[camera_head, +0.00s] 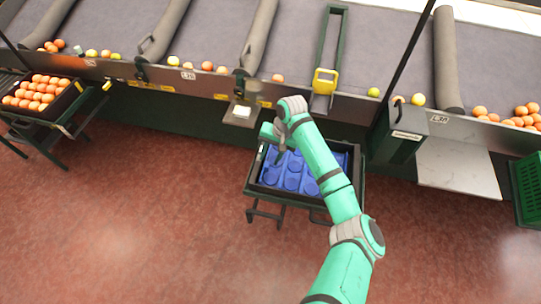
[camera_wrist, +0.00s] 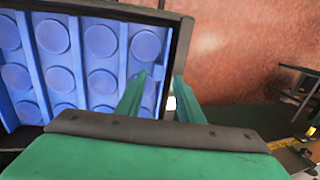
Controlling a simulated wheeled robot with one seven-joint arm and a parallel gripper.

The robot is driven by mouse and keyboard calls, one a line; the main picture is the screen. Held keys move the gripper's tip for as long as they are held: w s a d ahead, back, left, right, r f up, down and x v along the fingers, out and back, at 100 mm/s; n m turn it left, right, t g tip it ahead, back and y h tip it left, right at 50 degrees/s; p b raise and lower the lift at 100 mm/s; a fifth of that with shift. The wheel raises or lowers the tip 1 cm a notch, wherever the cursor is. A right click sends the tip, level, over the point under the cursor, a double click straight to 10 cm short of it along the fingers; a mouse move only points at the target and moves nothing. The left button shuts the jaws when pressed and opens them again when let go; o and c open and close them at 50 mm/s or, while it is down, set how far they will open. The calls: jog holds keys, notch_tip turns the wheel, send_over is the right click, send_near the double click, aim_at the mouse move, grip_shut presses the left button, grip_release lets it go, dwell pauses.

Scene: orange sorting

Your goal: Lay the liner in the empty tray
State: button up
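The liner (camera_head: 293,181) is a blue sheet with rows of round cups. It lies inside the black tray (camera_head: 284,197), low between its walls, and looks flat. My gripper (camera_head: 280,157) is over the tray's left part in the head view, and my arm hides some of the tray and liner. In the wrist view my gripper (camera_wrist: 164,78) has its two green fingers apart, near the liner's edge (camera_wrist: 152,50) and the dark tray wall (camera_wrist: 180,48). I see nothing held between them. Whether the fingertips touch the liner or wall is unclear.
A tray full of oranges (camera_head: 35,93) stands at the left. The grey conveyor (camera_head: 215,40), with scattered fruit along its edge, runs behind the tray. A dark box (camera_head: 400,140) and a pale shelf (camera_head: 455,165) are to the right. The red floor (camera_head: 140,220) in front is clear.

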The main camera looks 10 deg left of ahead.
jog(key=shift+r, duration=0.1)
jog(key=v, duration=1.2)
dwell(0.5)
